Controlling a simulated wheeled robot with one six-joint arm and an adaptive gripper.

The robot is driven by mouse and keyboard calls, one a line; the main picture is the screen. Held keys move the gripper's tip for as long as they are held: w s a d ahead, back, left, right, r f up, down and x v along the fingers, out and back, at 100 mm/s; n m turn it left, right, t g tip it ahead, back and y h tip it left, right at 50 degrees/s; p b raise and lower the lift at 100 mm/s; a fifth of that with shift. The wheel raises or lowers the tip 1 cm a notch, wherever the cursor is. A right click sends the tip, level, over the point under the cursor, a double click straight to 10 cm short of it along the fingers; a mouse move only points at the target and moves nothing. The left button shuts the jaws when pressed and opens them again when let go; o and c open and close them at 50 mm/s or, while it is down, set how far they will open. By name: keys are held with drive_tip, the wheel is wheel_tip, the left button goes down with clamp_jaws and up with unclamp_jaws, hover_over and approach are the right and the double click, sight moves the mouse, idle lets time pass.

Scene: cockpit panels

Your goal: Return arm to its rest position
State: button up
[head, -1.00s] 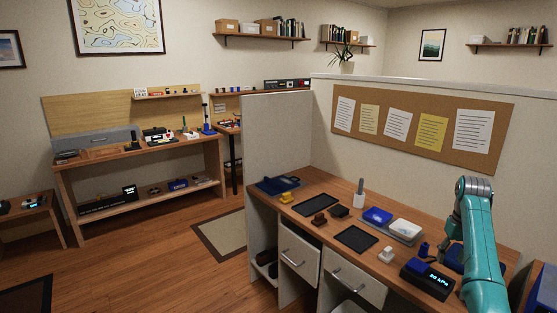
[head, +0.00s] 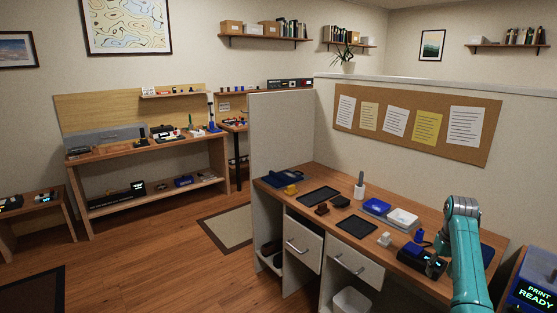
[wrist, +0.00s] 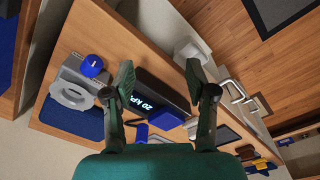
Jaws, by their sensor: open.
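My gripper (wrist: 160,82) shows in the wrist view with its two dark green fingers spread apart and nothing between them. It hangs over the desk by a black device (wrist: 158,104) with a lit "20 kPa" display, and I cannot tell the height above it. In the head view my teal arm (head: 464,250) rises at the right side of the desk (head: 318,222), bent at its top joint.
A blue-knobbed grey part (wrist: 75,92) lies beside the device. A "PRINT READY" machine (head: 535,295) stands right.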

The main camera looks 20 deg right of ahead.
drive_tip(key=s+a+f+n+t+h, duration=0.1)
drive_tip(key=a+f+t, duration=0.1)
drive_tip(key=a+f, duration=0.8)
drive_tip(key=s+a+f+t+h, duration=0.15)
drive_tip(key=a+f, duration=0.35)
drive_tip(key=f, duration=0.8)
drive_tip(key=s+a+f+n+t, duration=0.1)
drive_tip(key=s+a+f+t, duration=0.1)
drive_tip(key=s+a+f, duration=0.45)
drive_tip(key=s+a+f+t, duration=0.1)
drive_tip(key=s+a+f, duration=0.2)
drive_tip(key=s+a, duration=0.55)
drive_tip(key=s+a+r+n+t, duration=0.1)
drive_tip(key=s+a+r+t, duration=0.1)
drive_tip(key=s+a+r, duration=0.35)
drive_tip(key=s+a+r+t, duration=0.25)
drive_tip(key=s+a, duration=0.45)
drive_tip(key=s, duration=0.4)
drive_tip(key=s+a+r+t+y, duration=0.1)
drive_tip(key=s+a+r, duration=0.1)
drive_tip(key=s+r, duration=0.5)
drive_tip(key=s+a+r+n+t+y, duration=0.1)
drive_tip(key=s+r, duration=0.6)
drive_tip(key=r, duration=0.7)
drive_tip(key=shift+s+a+t+y, duration=0.2)
drive_tip(key=shift+a+t+y, duration=0.25)
drive_tip(key=shift+a+t, duration=0.4)
drive_tip(key=shift+a+r, duration=0.1)
